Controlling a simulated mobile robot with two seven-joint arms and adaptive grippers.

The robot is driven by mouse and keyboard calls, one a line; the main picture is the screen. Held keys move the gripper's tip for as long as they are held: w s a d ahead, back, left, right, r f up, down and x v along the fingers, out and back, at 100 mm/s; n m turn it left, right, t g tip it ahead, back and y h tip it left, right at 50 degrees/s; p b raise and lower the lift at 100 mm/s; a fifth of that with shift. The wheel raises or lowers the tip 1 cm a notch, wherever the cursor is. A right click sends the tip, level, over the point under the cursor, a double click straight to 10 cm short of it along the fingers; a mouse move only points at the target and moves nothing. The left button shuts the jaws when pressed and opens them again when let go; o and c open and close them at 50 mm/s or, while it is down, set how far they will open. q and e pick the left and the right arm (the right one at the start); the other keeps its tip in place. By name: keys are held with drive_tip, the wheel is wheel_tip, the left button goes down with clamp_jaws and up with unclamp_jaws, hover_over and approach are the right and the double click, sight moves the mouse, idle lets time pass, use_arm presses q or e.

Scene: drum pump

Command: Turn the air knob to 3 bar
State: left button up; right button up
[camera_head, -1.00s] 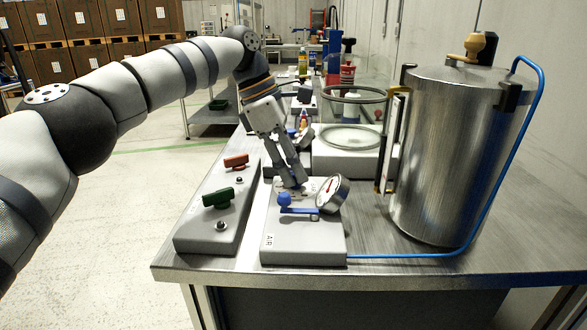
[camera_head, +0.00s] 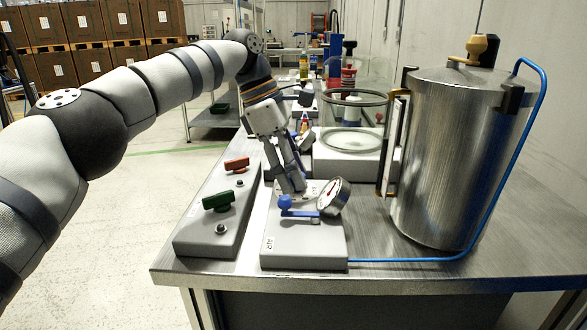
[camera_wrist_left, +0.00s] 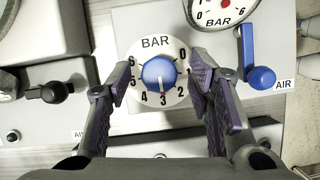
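The air knob (camera_wrist_left: 158,74) is a round blue knob on a white BAR dial (camera_wrist_left: 154,45) numbered 0 to 6, seen in the left wrist view. A pale mark on its lower edge points about at 3. My left gripper (camera_wrist_left: 160,80) is open, with one finger on each side of the knob and gaps to it. In the head view the left gripper (camera_head: 292,190) is low over the grey AIR box (camera_head: 305,250) and hides the knob. The pressure gauge (camera_head: 330,196) stands tilted beside it; its reading is too small to tell. My right gripper is not in view.
A blue lever (camera_head: 287,204) is on the AIR box, close in front of the gripper. A grey box with green (camera_head: 218,200) and red (camera_head: 236,163) handles is at left. A steel drum (camera_head: 440,160) with a blue hose (camera_head: 535,110) stands at right.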

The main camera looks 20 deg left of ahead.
use_arm(q)
drive_tip(key=shift+a+r, duration=0.1)
drive_tip(key=shift+r, duration=0.3)
drive_tip(key=shift+v, duration=0.9)
drive_tip(key=a, duration=0.4)
drive_tip(key=s+a, duration=0.1)
drive_tip(key=a, duration=0.7)
drive_tip(key=shift+s+r, duration=0.1)
drive_tip(key=shift+s, duration=0.3)
